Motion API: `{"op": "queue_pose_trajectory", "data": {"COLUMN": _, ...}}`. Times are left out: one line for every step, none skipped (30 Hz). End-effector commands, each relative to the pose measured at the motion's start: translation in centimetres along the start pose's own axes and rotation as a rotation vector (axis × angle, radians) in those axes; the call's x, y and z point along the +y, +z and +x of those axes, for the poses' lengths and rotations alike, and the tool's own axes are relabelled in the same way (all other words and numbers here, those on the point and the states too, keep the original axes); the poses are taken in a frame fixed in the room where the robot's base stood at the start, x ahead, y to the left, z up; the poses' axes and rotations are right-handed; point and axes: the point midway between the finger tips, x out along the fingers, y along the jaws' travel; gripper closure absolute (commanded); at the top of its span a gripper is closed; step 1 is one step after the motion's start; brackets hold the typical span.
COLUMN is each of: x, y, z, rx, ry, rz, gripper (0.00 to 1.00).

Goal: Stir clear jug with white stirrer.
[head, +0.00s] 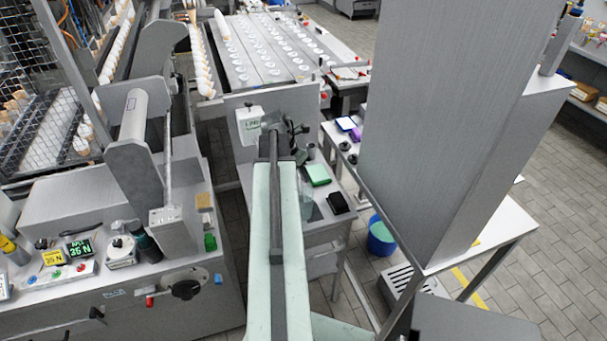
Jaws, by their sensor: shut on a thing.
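My arm reaches away from me over a small grey work table (318,236). My gripper (276,138) is at its far end, above the back part of this table, and small and dark in the view. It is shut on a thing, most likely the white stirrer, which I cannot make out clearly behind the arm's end. A faint see-through vessel, probably the clear jug (307,205), stands on the table just right of my arm and is partly hidden by it. I cannot see into it.
A white labelled box (250,124) is on the back panel. A tall grey cabinet (440,120) blocks the right, and a machine (150,220) the left.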

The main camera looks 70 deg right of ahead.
Motion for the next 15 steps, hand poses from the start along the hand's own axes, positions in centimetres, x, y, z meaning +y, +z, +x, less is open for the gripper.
{"op": "queue_pose_trajectory", "data": {"x": -0.1, "y": 0.3, "z": -0.9, "rx": 0.000, "ry": 0.000, "rz": 0.000, "gripper": 1.00}}
{"op": "queue_pose_trajectory", "data": {"x": -0.1, "y": 0.5, "z": -1.2, "rx": 0.000, "ry": 0.000, "rz": 0.000, "gripper": 1.00}}
{"op": "queue_pose_trajectory", "data": {"x": -0.1, "y": 0.6, "z": -1.5, "rx": 0.000, "ry": 0.000, "rz": 0.000, "gripper": 1.00}}
{"op": "queue_pose_trajectory", "data": {"x": -0.1, "y": 0.7, "z": -1.8, "rx": 0.000, "ry": 0.000, "rz": 0.000, "gripper": 1.00}}
{"op": "queue_pose_trajectory", "data": {"x": -0.1, "y": 0.8, "z": -2.0, "rx": 0.000, "ry": 0.000, "rz": 0.000, "gripper": 1.00}}
{"op": "queue_pose_trajectory", "data": {"x": -0.1, "y": 1.0, "z": -2.4, "rx": 0.000, "ry": 0.000, "rz": 0.000, "gripper": 1.00}}
{"op": "queue_pose_trajectory", "data": {"x": -0.1, "y": 1.1, "z": -2.6, "rx": 0.000, "ry": 0.000, "rz": 0.000, "gripper": 1.00}}
{"op": "queue_pose_trajectory", "data": {"x": -0.1, "y": 1.2, "z": -2.9, "rx": 0.000, "ry": 0.000, "rz": 0.000, "gripper": 1.00}}
{"op": "queue_pose_trajectory", "data": {"x": -0.1, "y": 1.3, "z": -3.2, "rx": 0.000, "ry": 0.000, "rz": 0.000, "gripper": 1.00}}
{"op": "queue_pose_trajectory", "data": {"x": -0.1, "y": 1.4, "z": -3.5, "rx": 0.000, "ry": 0.000, "rz": 0.000, "gripper": 1.00}}
{"op": "queue_pose_trajectory", "data": {"x": -0.1, "y": 1.5, "z": -3.7, "rx": 0.000, "ry": 0.000, "rz": 0.000, "gripper": 1.00}}
{"op": "queue_pose_trajectory", "data": {"x": -0.1, "y": 1.7, "z": -4.1, "rx": 0.000, "ry": 0.000, "rz": 0.000, "gripper": 1.00}}
{"op": "queue_pose_trajectory", "data": {"x": -0.1, "y": 1.8, "z": -4.3, "rx": 0.000, "ry": 0.000, "rz": 0.000, "gripper": 1.00}}
{"op": "queue_pose_trajectory", "data": {"x": -0.1, "y": 1.9, "z": -4.6, "rx": 0.000, "ry": 0.000, "rz": 0.000, "gripper": 1.00}}
{"op": "queue_pose_trajectory", "data": {"x": -0.1, "y": 2.0, "z": -4.9, "rx": 0.000, "ry": 0.000, "rz": 0.000, "gripper": 1.00}}
